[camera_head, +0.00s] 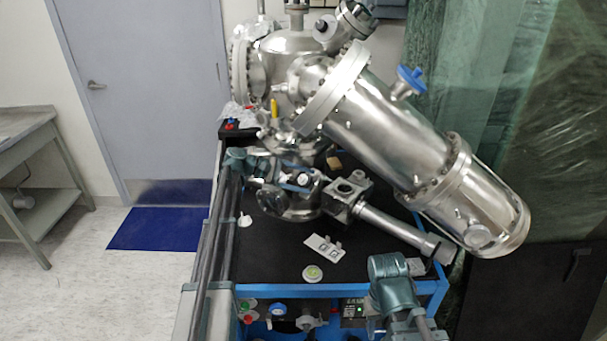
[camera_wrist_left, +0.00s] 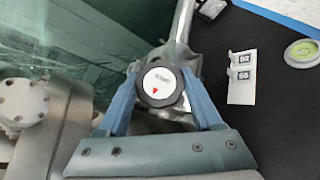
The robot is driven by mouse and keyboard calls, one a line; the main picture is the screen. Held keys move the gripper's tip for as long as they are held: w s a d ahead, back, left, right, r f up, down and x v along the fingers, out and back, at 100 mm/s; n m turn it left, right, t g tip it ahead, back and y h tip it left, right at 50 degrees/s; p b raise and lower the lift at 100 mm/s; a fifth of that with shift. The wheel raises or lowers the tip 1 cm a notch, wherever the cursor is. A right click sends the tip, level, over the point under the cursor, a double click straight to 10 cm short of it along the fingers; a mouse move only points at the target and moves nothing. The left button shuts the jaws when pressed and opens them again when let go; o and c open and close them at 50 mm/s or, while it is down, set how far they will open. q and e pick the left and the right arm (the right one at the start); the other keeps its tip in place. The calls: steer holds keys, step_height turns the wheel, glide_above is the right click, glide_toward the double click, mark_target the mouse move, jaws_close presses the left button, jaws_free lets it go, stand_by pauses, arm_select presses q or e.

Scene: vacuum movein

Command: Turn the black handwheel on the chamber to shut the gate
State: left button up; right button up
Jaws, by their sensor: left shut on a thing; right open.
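The black handwheel (camera_wrist_left: 160,85) has a white face with a red triangle pointing down in the left wrist view. The blue fingers of my left gripper (camera_wrist_left: 165,100) lie on both sides of its rim, shut on it. In the head view my left gripper (camera_head: 296,179) reaches in from the left at the low front of the steel chamber (camera_head: 288,45), and the handwheel's pale face (camera_head: 303,179) shows between the fingers. The gate inside is hidden. My right arm stands at the bottom right; its fingers are out of view.
A long steel cylinder (camera_head: 385,130) slopes down to the right above a thin tube (camera_head: 395,225). A small numbered plate (camera_head: 324,247) and a round green level (camera_head: 313,272) lie on the black cart top (camera_head: 262,260). Floor at left is clear.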

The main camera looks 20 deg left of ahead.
arm_select(q)
steer(key=m+p, duration=0.1)
steer(key=m+g+y+p, duration=0.1)
steer(key=shift+w+r+m+g, duration=0.2)
steer(key=shift+m+g, duration=0.1)
steer(key=shift+m, duration=0.1)
steer(key=shift+s+f+m+g+y+p, duration=0.1)
steer(key=shift+f+m+g+y+p, duration=0.05)
steer(key=shift+m+g+y+p, duration=0.4)
steer(key=o, duration=1.4)
steer(key=shift+s, duration=0.1)
steer(key=shift+c, duration=0.2)
steer(key=shift+f, duration=0.1)
